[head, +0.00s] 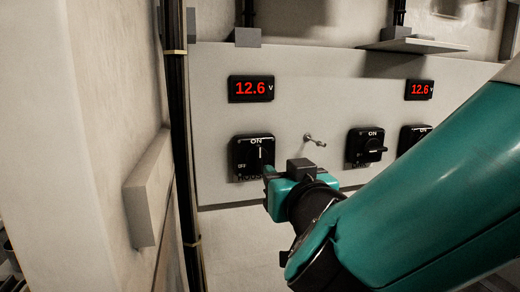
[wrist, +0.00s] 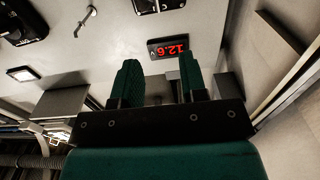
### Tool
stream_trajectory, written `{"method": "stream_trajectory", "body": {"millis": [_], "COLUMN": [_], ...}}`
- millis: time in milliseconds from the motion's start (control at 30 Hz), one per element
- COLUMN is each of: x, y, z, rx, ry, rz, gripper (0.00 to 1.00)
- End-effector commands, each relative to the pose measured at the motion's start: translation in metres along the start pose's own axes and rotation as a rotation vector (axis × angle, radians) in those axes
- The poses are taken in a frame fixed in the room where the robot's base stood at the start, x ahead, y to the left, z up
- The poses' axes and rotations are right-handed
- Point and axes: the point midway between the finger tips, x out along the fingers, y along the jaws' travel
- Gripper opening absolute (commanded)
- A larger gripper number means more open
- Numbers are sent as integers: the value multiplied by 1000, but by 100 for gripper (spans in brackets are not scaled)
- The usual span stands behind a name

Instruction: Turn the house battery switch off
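Three black rotary switches with ON marks sit on the pale panel (head: 290,100). The left switch (head: 246,155) has a white line upright toward ON, with OFF at its left. The middle switch (head: 366,146) has its handle pointing roughly right. The right switch (head: 410,138) is partly hidden by my arm. My gripper (head: 274,178) is just below and right of the left switch. In the upside-down wrist view my gripper (wrist: 158,72) is open and empty, fingers apart; the left switch (wrist: 159,4) is cut off at the top.
Red 12.6 V meters (head: 251,88) (head: 419,90) sit above the switches. A metal toggle or hook (head: 315,140) juts out between the left and middle switches. A dark vertical pipe (head: 178,130) and a box (head: 148,190) stand close at left.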

Motion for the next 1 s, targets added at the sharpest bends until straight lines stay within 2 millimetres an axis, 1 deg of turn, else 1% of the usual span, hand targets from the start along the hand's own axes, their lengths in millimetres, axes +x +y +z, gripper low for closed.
{"method": "stream_trajectory", "body": {"millis": [33,133,400,600,700,800,1000], "x": [10,31,93,133,146,155,160], "y": [2,2,3,4,3,3,2], "z": [-4,-6,-6,-4,-3,-1,0], "rx": [-1,0,1,1,1,1,1], "ry": [-3,-4,-5,-4,-4,-4,-3], "rz": [6,7,8,7,6,5,4], "gripper": [39,39,39,39,39,39,39]}}
